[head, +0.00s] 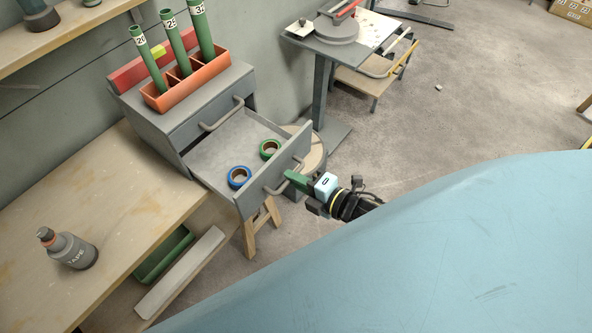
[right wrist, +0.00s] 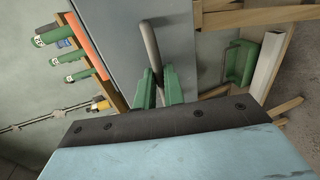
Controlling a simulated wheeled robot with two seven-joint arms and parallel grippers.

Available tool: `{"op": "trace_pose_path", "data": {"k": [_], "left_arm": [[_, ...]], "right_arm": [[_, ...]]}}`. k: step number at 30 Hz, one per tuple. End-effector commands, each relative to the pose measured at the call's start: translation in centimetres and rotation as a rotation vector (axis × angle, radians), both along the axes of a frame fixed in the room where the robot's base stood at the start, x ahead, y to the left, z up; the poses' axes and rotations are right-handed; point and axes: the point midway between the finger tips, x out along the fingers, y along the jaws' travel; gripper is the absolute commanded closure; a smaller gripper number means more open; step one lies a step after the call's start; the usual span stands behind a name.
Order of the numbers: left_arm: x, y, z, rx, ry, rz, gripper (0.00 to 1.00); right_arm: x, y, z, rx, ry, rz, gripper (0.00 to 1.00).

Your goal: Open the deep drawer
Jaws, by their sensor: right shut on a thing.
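The grey drawer unit (head: 158,126) stands at the end of the wooden bench. Its lower, deep drawer (head: 217,150) is pulled well out, with a blue tape roll (head: 239,177) and a green tape roll (head: 270,149) on its floor. My right gripper (head: 291,178) is at the drawer's front, shut on the curved bar handle (head: 277,187). In the right wrist view the green fingers (right wrist: 158,88) sit on both sides of the handle (right wrist: 150,45) against the grey front. The upper drawer (head: 205,112) is closed. My left gripper is out of view.
An orange holder (head: 190,84) with green conduit pieces stands on top of the unit. A round stool (head: 306,150) is close behind the open drawer. The floor to the right is mostly free.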

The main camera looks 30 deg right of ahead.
Motion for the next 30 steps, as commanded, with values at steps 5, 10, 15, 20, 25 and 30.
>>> {"op": "trace_pose_path", "data": {"k": [5, 10, 15, 20, 25, 30], "left_arm": [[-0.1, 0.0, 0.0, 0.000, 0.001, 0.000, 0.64], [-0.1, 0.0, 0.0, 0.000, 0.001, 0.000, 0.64], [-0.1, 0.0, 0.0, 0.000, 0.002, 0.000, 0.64], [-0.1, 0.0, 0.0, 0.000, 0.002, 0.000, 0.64], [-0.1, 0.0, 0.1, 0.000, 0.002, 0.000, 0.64], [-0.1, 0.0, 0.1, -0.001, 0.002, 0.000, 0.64]], "right_arm": [[0.0, 0.0, 0.0, 0.000, 0.000, -0.001, 0.74], [0.0, 0.0, 0.0, 0.001, 0.000, -0.001, 0.68], [0.0, 0.0, 0.0, 0.001, 0.000, -0.001, 0.68], [-0.1, 0.0, 0.0, 0.000, 0.001, -0.001, 0.68], [-1.5, -0.6, 0.2, 0.000, 0.003, -0.002, 0.68], [-4.4, -1.8, 0.9, 0.002, 0.005, -0.002, 0.68]]}}
